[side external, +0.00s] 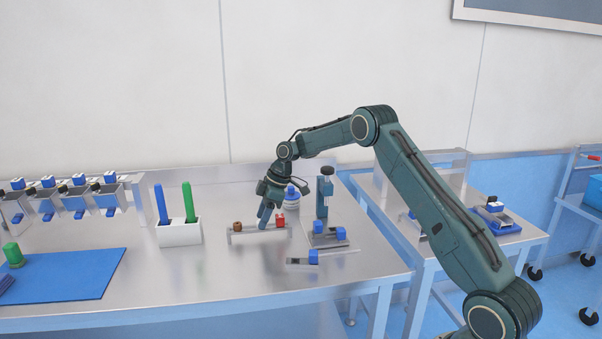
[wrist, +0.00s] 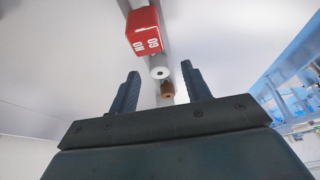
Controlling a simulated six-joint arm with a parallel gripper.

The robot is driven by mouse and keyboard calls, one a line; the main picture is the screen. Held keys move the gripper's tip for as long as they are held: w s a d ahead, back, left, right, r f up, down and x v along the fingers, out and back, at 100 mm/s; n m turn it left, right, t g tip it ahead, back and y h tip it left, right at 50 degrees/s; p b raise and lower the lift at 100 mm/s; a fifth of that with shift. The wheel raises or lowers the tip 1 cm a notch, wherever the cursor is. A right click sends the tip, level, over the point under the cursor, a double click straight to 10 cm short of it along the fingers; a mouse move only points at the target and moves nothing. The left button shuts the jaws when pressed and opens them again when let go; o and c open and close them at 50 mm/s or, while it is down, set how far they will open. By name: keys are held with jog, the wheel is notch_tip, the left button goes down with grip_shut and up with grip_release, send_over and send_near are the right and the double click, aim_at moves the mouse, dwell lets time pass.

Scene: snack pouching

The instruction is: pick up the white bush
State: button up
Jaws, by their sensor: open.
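The white bush (wrist: 159,71) is a small pale cylinder with a dark centre hole, seen in the wrist view between a red block and a brown bush (wrist: 167,90). It appears to sit on a metal rail (wrist: 150,96). In the side view I cannot make it out; my gripper hides that part of the rail (side external: 245,235). My gripper (side external: 266,218) is open and points down over the rail. In the wrist view its two dark fingers (wrist: 160,76) are spread, one on each side of the white bush in the picture. I cannot tell whether they touch it.
The red block (wrist: 144,32) with white lettering stands close beside the white bush. A blue-and-grey fixture (side external: 326,210) stands to the right of the rail. A white holder (side external: 179,235) with blue and green pens stands to the left. The table front is mostly clear.

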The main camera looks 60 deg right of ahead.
jog(key=shift+w+a+f, duration=0.1)
jog(key=shift+w+f, duration=0.05)
jog(key=shift+f, duration=0.2)
grip_shut()
dwell(0.3)
notch_tip(320, 180, up, 10)
dwell(0.8)
jog(key=shift+r, duration=0.15)
dwell(0.4)
